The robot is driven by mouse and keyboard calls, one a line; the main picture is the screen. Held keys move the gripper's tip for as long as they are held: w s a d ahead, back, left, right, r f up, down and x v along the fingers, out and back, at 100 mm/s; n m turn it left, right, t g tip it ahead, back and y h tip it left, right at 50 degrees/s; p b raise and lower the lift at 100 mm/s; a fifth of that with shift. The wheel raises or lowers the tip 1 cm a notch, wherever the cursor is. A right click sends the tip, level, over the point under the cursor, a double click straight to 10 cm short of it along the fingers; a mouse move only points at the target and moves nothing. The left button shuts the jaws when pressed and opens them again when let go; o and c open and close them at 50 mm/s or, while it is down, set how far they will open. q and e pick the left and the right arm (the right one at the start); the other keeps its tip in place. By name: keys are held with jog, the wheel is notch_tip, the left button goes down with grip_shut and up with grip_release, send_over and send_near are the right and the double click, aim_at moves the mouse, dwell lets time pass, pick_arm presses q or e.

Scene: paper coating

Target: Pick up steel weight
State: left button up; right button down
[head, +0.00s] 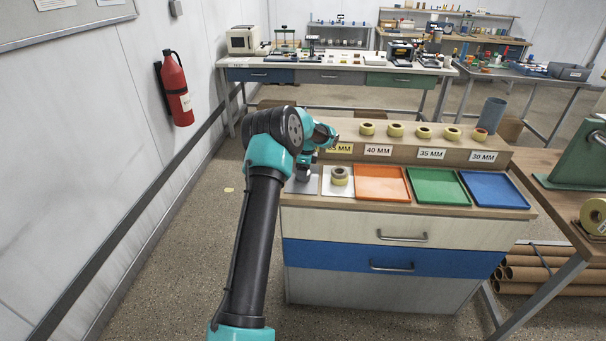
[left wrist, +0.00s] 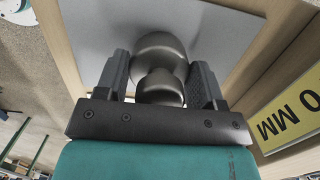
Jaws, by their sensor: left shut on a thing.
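The steel weight (left wrist: 160,62) is a dark grey metal piece with a knob on top, in the left wrist view. My left gripper (left wrist: 160,84) is shut on its knob, with one dark finger on each side. The weight is over a grey plate (left wrist: 227,30); I cannot tell whether it touches it. In the head view, my left gripper (head: 304,173) is at the left end of the counter, above the grey plate (head: 301,186), and my arm hides part of that spot. My right gripper is not in view.
A tape roll (head: 340,176) sits on a white plate just right of the gripper. Orange (head: 381,183), green (head: 437,187) and blue (head: 493,190) trays follow to the right. A raised ledge with size labels and several tape rolls (head: 395,129) runs behind.

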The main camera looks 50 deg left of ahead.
pick_arm(q)
jog(key=shift+r, duration=0.15)
jog(key=shift+r, duration=1.75)
jog(key=s+d, duration=0.3)
jog(key=d, duration=0.1)
jog(key=s+d, duration=0.4)
jog(key=s+d+r, duration=0.1)
jog(key=s+d, duration=0.2)
jog(key=d, duration=0.1)
jog(key=shift+s+r, duration=0.1)
jog(key=shift+s, duration=0.15)
